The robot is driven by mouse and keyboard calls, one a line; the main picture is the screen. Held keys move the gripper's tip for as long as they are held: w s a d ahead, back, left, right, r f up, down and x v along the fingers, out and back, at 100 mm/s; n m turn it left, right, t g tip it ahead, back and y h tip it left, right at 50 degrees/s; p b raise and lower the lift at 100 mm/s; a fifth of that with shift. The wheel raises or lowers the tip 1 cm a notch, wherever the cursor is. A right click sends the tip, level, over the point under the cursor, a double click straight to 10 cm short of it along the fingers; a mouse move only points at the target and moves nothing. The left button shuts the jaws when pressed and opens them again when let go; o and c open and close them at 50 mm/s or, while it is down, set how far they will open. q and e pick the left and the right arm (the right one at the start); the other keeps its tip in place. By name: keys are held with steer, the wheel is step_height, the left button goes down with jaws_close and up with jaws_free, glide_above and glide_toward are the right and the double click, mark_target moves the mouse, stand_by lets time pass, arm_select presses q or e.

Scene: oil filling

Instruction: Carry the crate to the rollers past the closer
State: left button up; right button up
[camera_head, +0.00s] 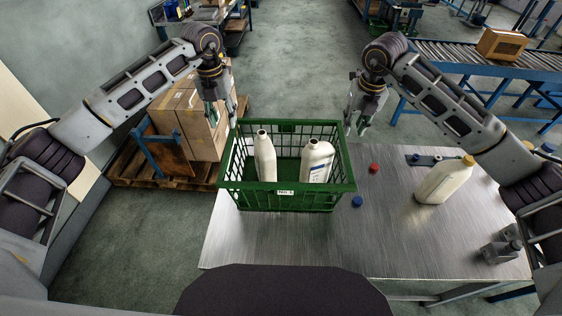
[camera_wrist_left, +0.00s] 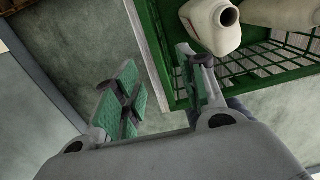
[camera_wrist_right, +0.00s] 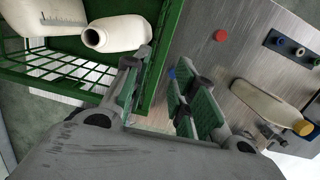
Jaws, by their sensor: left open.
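The green crate (camera_head: 285,203) sits upright at the left end of the metal table, with two uncapped white bottles, a left one (camera_head: 265,160) and a right one (camera_head: 317,163), inside. My left gripper (camera_head: 222,110) is open at the crate's far left corner; in the left wrist view its fingers (camera_wrist_left: 158,85) lie either side of the crate's rim (camera_wrist_left: 152,45). My right gripper (camera_head: 357,115) is open near the far right corner; the rim (camera_wrist_right: 168,45) shows between its fingers (camera_wrist_right: 160,90). Contact cannot be told. The rollers (camera_head: 450,54) are at the back right. I cannot identify the closer.
On the table (camera_head: 290,245) are a red cap (camera_head: 374,168), a blue cap (camera_head: 357,201), a yellow-capped bottle (camera_head: 445,180) and a small dark fixture (camera_head: 430,159). A carton (camera_head: 501,44) rests on the rollers. Boxes on a pallet (camera_head: 165,175) stand left of the crate. Open floor lies behind the table.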

mark_target(228, 146)
arm_select(q)
steer(key=shift+s+a+r, duration=0.1)
steer(key=shift+a+r, duration=0.1)
steer(key=shift+a, duration=0.05)
arm_select(e)
steer(key=shift+s+d, duration=0.1)
steer(key=shift+d, duration=0.1)
arm_select(q)
steer(key=shift+f, duration=6.9)
arm_select(e)
steer(key=shift+w+f, duration=0.35)
steer(key=shift+f, duration=1.9)
steer(key=shift+w+f, duration=0.35)
steer(key=shift+f, duration=1.95)
steer(key=shift+w+f, duration=0.35)
steer(key=shift+f, duration=1.9)
